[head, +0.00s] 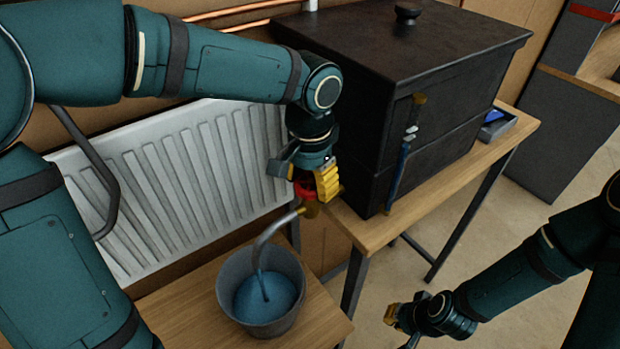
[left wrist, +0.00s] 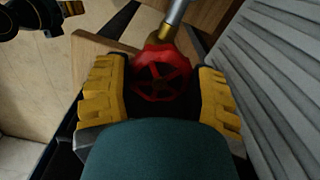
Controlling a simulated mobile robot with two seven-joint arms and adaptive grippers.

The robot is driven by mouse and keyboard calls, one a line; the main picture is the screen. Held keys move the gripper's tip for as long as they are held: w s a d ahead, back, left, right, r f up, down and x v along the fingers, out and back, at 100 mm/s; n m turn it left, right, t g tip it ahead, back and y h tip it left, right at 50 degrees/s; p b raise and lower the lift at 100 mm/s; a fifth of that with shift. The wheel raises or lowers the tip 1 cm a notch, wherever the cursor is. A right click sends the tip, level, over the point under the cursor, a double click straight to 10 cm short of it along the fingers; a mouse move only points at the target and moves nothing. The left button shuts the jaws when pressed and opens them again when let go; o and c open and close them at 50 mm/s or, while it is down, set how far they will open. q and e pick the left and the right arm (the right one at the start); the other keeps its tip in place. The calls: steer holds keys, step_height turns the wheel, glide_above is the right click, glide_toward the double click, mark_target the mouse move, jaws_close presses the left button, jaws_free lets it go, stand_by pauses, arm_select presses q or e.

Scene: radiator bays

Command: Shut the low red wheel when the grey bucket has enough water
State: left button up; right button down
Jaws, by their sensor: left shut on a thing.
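The low red wheel (head: 304,190) sits on a brass valve beside the radiator. My left gripper (head: 308,182) is shut on it, with its yellow fingers on either side. In the left wrist view the red wheel (left wrist: 161,73) shows between the fingers. A grey curved spout (head: 270,234) runs from the valve to the grey bucket (head: 233,308). A blue stream drops from the spout into blue water (head: 280,294), whose surface lies below the bucket's rim. My right gripper (head: 398,322) is low at the right, away from the wheel; its opening is unclear.
The bucket stands on a low wooden bench (head: 190,300) before the white radiator (head: 170,185). A black lidded box (head: 400,75) stands on a wooden table (head: 385,222) at the right. A blue-handled tool (head: 400,172) hangs on its front. Open floor lies right of the bench.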

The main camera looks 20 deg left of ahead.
mark_target(310, 182)
arm_select(q)
steer(key=shift+a+f+m+p, duration=0.1)
steer(key=shift+m+p, duration=1)
steer(key=shift+m, duration=1.7)
steer(key=o, duration=1.3)
step_height(310, 182, up, 12)
steer(key=shift+r, duration=0.1)
